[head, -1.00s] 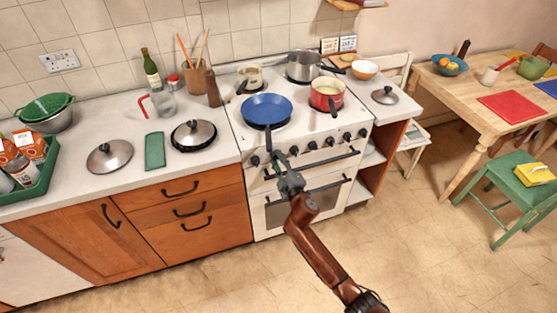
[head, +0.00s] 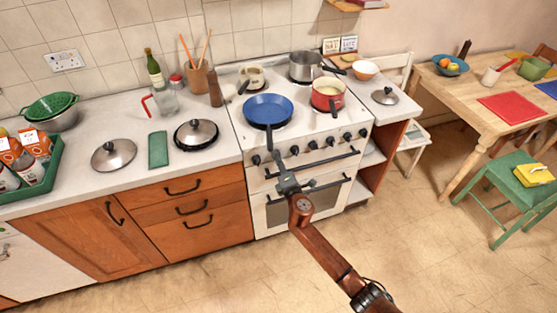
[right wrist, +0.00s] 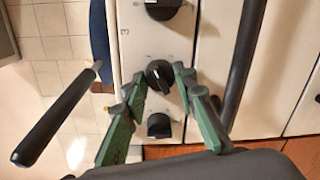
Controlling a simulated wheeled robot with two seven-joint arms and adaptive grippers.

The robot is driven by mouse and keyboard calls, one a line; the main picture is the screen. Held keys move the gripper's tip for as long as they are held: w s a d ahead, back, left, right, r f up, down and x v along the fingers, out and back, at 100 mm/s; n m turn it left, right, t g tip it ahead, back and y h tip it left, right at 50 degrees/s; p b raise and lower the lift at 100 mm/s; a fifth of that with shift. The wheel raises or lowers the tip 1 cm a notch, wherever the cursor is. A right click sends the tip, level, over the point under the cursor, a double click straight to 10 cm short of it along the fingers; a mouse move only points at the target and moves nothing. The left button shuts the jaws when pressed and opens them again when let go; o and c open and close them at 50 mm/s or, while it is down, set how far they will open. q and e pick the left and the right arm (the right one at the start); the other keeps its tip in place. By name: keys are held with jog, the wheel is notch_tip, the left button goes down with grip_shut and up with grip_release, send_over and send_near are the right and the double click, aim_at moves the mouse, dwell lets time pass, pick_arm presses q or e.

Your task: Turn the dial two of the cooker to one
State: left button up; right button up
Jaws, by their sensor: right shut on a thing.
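The white cooker (head: 310,170) stands in the middle of the head view with a row of black dials on its front. My right gripper (head: 279,155) is at the left part of that row. In the right wrist view its green fingers (right wrist: 160,74) are shut on a black dial (right wrist: 159,76), one finger on each side. This held dial is second from the left end; the end dial (right wrist: 159,125) shows below it in the wrist view. The held dial has a pale mark on its face; the setting it points to is unclear. My left gripper is not in view.
A blue pan (head: 268,108) sits on the hob, its dark handle (head: 269,138) reaching out just above my right gripper. The black oven handle (right wrist: 246,55) runs close beside the fingers. A red pot (head: 328,96) and a grey pot (head: 305,66) stand behind.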

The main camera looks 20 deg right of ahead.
jog(key=shift+a, duration=0.1)
dwell(0.3)
jog(key=o, duration=1.1)
jog(key=shift+o, duration=0.3)
jog(key=shift+s, duration=0.1)
jog(key=s, duration=1.1)
jog(key=shift+s+r, duration=0.3)
jog(key=shift+s, duration=0.1)
